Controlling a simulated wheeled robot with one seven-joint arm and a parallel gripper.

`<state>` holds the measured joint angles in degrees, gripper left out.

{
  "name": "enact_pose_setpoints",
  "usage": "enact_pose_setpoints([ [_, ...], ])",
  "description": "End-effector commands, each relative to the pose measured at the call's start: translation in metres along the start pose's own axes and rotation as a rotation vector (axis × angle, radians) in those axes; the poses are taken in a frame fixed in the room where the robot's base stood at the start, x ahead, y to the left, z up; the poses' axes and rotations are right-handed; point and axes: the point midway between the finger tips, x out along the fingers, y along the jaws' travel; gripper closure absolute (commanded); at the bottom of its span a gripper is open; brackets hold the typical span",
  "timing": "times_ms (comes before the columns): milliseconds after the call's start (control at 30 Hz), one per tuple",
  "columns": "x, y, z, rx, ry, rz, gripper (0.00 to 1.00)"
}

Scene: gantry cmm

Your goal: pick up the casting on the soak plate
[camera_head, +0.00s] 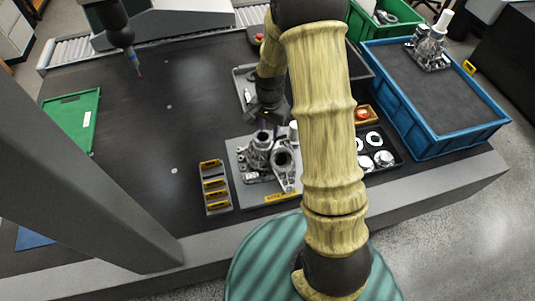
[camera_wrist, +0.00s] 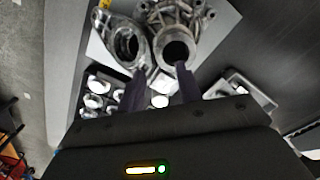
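The soak plate (camera_head: 247,190) is a light grey plate with a yellow label on its front edge; it also shows in the wrist view (camera_wrist: 222,22). A silvery casting with round bores stands on it. One bored part (camera_head: 259,147) is at the left and another (camera_head: 284,160) at the right, touching or overlapping, so I cannot tell whether they are one piece. In the wrist view the bores show at upper left (camera_wrist: 126,46) and top centre (camera_wrist: 176,50). My gripper (camera_wrist: 160,70) is open, its purple fingers apart, near the casting with nothing clearly between them.
A rack with yellow-edged slots (camera_head: 214,188) stands left of the plate. A black tray of white and silver round parts (camera_head: 381,159) lies to the right. A blue crate (camera_head: 451,147) holds another casting (camera_head: 429,48). A dark probe (camera_head: 121,35) hangs at upper left. The table's left middle is mostly clear.

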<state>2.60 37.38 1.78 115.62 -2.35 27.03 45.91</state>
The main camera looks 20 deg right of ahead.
Motion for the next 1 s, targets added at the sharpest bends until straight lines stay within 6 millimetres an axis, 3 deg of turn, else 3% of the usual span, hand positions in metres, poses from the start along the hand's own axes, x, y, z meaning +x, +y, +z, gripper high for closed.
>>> enact_pose_setpoints([
  [367, 0.004, 0.000, 0.000, 0.000, -0.001, 0.001, 0.65],
  [733, 0.047, 0.000, 0.002, 0.000, -0.002, 0.002, 0.65],
  [1000, 0.052, 0.000, 0.001, 0.000, 0.001, 0.000, 0.65],
])
